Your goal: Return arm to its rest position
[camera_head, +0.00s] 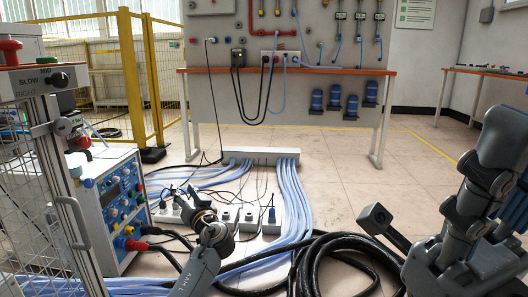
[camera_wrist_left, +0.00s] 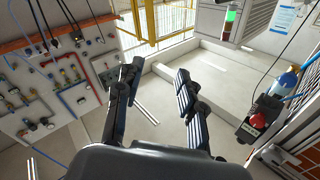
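My left arm comes in at the lower middle of the head view, with its grey link pointing up and away. My left gripper (camera_head: 180,194) is at its far end, small and dark, in front of the cables and white boxes on the floor. In the left wrist view the two black fingers of my left gripper (camera_wrist_left: 156,88) stand well apart with nothing between them. My right arm (camera_head: 470,205) is folded at the right edge of the head view. No fingers of my right gripper can be made out there.
A control box with knobs (camera_head: 118,205) and a mesh guard (camera_head: 35,200) stand close at left. A workbench panel (camera_head: 290,105) is at the back. Blue hoses (camera_head: 297,200) and thick black cables (camera_head: 325,250) cover the floor. Bare tiles (camera_head: 350,180) lie right of the hoses.

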